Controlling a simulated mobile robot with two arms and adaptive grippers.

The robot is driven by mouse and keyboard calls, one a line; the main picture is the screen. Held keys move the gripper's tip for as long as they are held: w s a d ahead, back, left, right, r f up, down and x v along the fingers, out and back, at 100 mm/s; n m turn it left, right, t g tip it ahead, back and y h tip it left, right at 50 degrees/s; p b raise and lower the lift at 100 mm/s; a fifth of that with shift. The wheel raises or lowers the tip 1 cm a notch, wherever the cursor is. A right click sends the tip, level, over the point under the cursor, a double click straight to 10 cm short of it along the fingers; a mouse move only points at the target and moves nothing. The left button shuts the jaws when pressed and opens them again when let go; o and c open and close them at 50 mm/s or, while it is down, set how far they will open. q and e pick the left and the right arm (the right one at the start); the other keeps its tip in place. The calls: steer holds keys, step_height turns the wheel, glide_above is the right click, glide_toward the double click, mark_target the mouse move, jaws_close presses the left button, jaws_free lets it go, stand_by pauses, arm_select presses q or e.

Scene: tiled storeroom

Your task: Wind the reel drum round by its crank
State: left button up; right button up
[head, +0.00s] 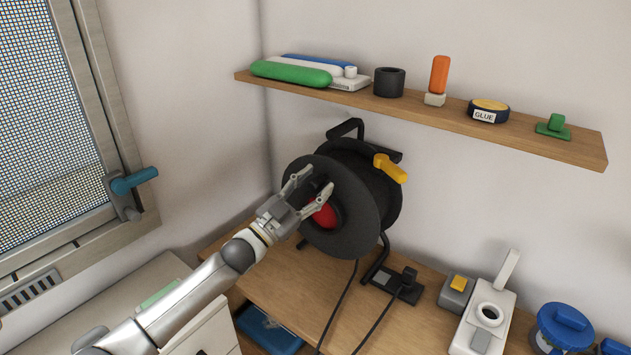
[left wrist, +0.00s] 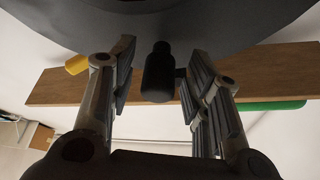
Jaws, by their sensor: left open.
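The black reel drum (head: 368,200) stands on the wooden bench in its black frame, with a red hub (head: 323,215) and a yellow grip (head: 391,168) at its upper right. My left gripper (head: 316,182) is in front of the drum's near face, its fingers open. In the left wrist view, the dark crank knob (left wrist: 158,75) stands between the two spread fingers, with gaps visible on both sides. The drum's dark flange (left wrist: 160,22) fills the top of that view. In the head view my fingers partly hide the crank. My right gripper is not in view.
A white device (head: 484,318) and blue container (head: 563,328) stand right. A window (head: 50,120) is left.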

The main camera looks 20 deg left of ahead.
arm_select(q)
steer(key=shift+w+d+r, duration=0.1)
steer(key=shift+w+d, duration=0.1)
steer(key=shift+w, duration=0.15)
steer(key=shift+c, duration=0.3)
jaws_close()
steer(key=shift+s+d, duration=0.1)
